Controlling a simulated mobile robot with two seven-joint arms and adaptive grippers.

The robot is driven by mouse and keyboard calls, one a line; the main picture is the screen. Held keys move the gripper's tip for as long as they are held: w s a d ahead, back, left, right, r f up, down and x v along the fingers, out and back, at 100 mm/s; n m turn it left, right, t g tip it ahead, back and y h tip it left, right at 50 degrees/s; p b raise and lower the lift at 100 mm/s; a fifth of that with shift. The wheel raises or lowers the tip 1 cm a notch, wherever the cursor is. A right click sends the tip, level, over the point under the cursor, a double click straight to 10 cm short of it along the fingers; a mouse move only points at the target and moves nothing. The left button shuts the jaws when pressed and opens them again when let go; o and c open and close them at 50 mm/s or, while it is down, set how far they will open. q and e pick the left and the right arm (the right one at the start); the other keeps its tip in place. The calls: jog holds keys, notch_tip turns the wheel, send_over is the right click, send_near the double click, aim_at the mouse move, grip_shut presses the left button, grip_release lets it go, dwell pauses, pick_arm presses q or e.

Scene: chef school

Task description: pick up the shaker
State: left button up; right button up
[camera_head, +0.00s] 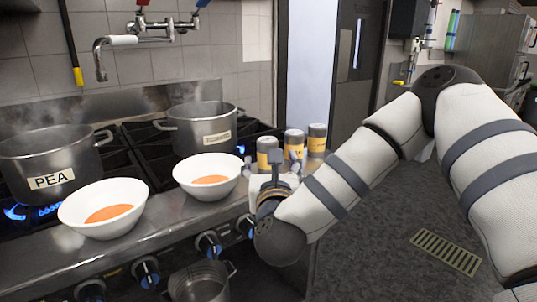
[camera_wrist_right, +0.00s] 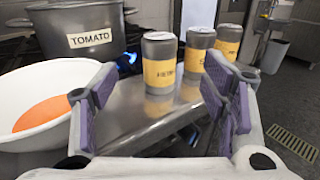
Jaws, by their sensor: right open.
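Three grey shakers with yellow labels stand upright on the right end of the steel counter. In the head view they are a left one (camera_head: 265,150), a middle one (camera_head: 294,146) and a right one (camera_head: 317,138). The right wrist view shows the nearest shaker (camera_wrist_right: 159,66), with the middle (camera_wrist_right: 198,48) and far one (camera_wrist_right: 228,40) behind it to the right. Their label words are hard to read. My right gripper (camera_head: 276,165) is open and empty, in front of the shakers. In the wrist view the nearest shaker appears between its fingers (camera_wrist_right: 158,88), still ahead of them. My left gripper is out of view.
Two white bowls with orange soup (camera_head: 104,208) (camera_head: 208,175) stand at the counter's front, left of my right gripper. A PEA pot (camera_head: 50,155) and a TOMATO pot (camera_head: 203,125) sit on the stove, with blue flames lit. A tap (camera_head: 125,40) hangs above.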

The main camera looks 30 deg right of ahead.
aim_at(268, 146)
jog(key=x, duration=1.1)
jog(key=shift+w+r+b, duration=0.1)
jog(key=shift+w+b, duration=0.15)
jog(key=shift+b, duration=0.05)
jog(key=c, duration=1.4)
